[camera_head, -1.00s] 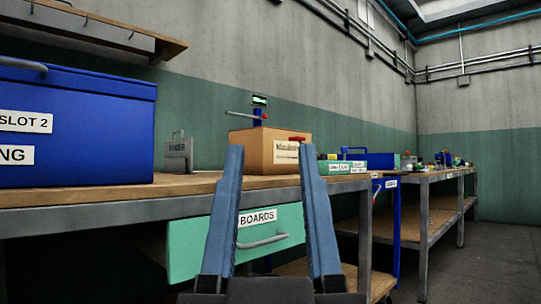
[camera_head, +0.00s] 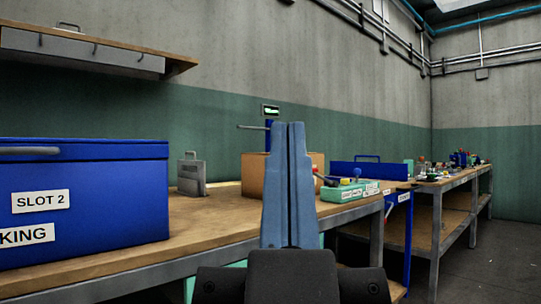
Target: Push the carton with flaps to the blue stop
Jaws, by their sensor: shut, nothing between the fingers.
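A brown carton (camera_head: 254,177) stands on the wooden workbench (camera_head: 190,222), partly hidden behind my fingers. Its left part and a strip at its right show; I cannot make out its flaps. My gripper (camera_head: 288,124) points up and away in front of the carton, its two blue-grey fingers pressed together and empty. I cannot tell whether they touch it. A low blue panel (camera_head: 368,171) with a handle behind it stands right of the carton; I cannot tell if it is the blue stop.
A large blue bin (camera_head: 100,190) labelled SLOT 2 stands at the left. A grey metal block (camera_head: 191,175) stands left of the carton. A green tray (camera_head: 349,191) with small coloured parts sits at the bench's right end. More benches extend to the right.

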